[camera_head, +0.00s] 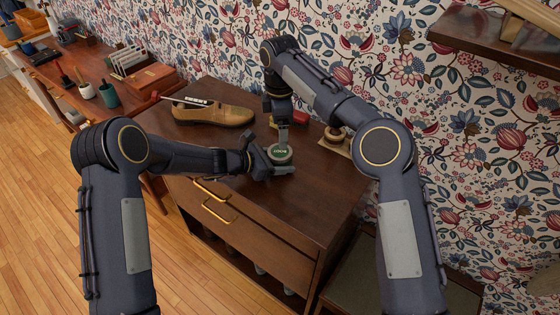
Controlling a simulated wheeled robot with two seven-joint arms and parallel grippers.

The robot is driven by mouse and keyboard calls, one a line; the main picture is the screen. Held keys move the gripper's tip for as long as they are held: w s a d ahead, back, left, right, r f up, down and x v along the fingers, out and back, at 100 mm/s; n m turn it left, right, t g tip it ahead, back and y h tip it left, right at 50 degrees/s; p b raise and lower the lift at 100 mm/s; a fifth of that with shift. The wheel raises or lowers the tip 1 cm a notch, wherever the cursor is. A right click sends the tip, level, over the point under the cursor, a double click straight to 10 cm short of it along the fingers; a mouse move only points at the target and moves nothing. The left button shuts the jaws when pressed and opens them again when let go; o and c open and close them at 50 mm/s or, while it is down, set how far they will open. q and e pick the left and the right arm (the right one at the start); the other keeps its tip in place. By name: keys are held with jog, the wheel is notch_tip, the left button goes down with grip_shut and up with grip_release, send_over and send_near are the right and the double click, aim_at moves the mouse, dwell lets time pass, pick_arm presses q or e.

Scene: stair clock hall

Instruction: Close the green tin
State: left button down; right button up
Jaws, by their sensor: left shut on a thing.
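The green tin (280,154) is small and round, with a pale-lettered green top, near the front edge of the dark wooden cabinet top. My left gripper (272,165) comes in from the left, low over the cabinet top, and is shut on the tin's side. My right gripper (283,138) points straight down from above, its tip at the back edge of the tin's top; whether it touches is unclear. Its jaws are seen edge-on, so their opening does not show. The lettered top looks level; the seam below it is too small to make out.
A brown shoe (213,114) stands behind left on the cabinet (222,157). A red item (300,117) lies behind the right gripper, and a round wooden-looking item (334,138) lies to its right. A wall shelf (490,38) juts out upper right. Bare cabinet top lies right of the tin.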

aim_at(280, 160)
notch_tip(280, 160, down, 7)
jog(key=shift+f, duration=0.15)
dwell(0.4)
jog(key=c, duration=1)
jog(key=shift+m, duration=1.7)
jog(key=shift+c, duration=0.3)
jog(key=o, duration=1.1)
